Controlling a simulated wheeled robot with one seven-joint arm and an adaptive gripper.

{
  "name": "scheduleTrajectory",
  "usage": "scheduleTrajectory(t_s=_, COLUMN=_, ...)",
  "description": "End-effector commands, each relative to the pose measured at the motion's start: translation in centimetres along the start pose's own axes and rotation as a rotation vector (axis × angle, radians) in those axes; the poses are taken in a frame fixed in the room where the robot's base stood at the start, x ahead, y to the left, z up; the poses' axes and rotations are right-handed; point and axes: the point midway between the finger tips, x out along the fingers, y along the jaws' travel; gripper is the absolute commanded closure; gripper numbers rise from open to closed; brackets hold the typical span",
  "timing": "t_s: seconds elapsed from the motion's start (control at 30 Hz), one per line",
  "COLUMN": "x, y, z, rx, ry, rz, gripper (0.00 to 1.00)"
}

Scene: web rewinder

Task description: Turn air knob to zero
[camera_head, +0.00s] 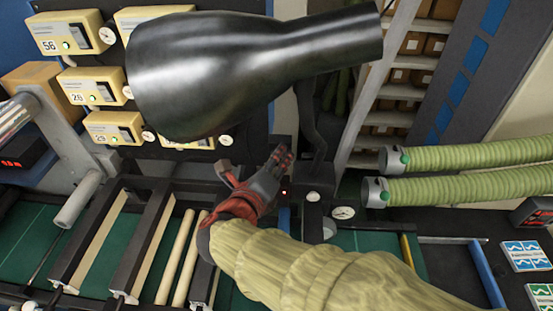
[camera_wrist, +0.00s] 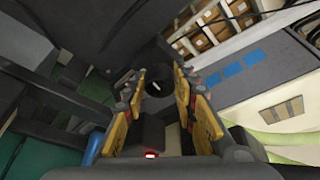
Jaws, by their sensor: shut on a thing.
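My gripper (camera_head: 283,160), red and grey, reaches up to the dark machine post in the middle of the head view. In the wrist view its two yellow-padded fingers (camera_wrist: 158,80) stand on either side of a round dark knob (camera_wrist: 157,87) with a short white mark on its face, and are shut on it. The white mark is slightly slanted. I cannot read a scale around the knob. In the head view the knob is hidden behind my gripper.
A round gauge (camera_head: 343,212) and a small red light (camera_head: 284,192) sit close to my gripper. Yellow control boxes (camera_head: 92,85) are at upper left, wooden rollers (camera_head: 178,255) at lower left. Green ribbed hoses (camera_head: 470,155) run at the right.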

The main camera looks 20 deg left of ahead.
Motion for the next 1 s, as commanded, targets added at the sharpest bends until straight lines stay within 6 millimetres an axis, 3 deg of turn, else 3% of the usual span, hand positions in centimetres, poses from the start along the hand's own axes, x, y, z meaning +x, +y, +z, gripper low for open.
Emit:
scheduleTrajectory(t_s=0.37, x=0.08, y=0.39, z=-0.10, rx=-0.326, ry=0.008, rz=-0.126, gripper=0.98)
scheduleTrajectory(t_s=0.73, x=0.04, y=0.26, z=-0.03, rx=-0.360, ry=0.010, rz=-0.138, gripper=0.98)
scheduleTrajectory(t_s=0.77, x=0.04, y=0.26, z=-0.04, rx=-0.360, ry=0.010, rz=-0.138, gripper=0.71)
scheduleTrajectory(t_s=1.0, x=0.03, y=0.23, z=-0.02, rx=-0.358, ry=0.010, rz=-0.138, gripper=0.57)
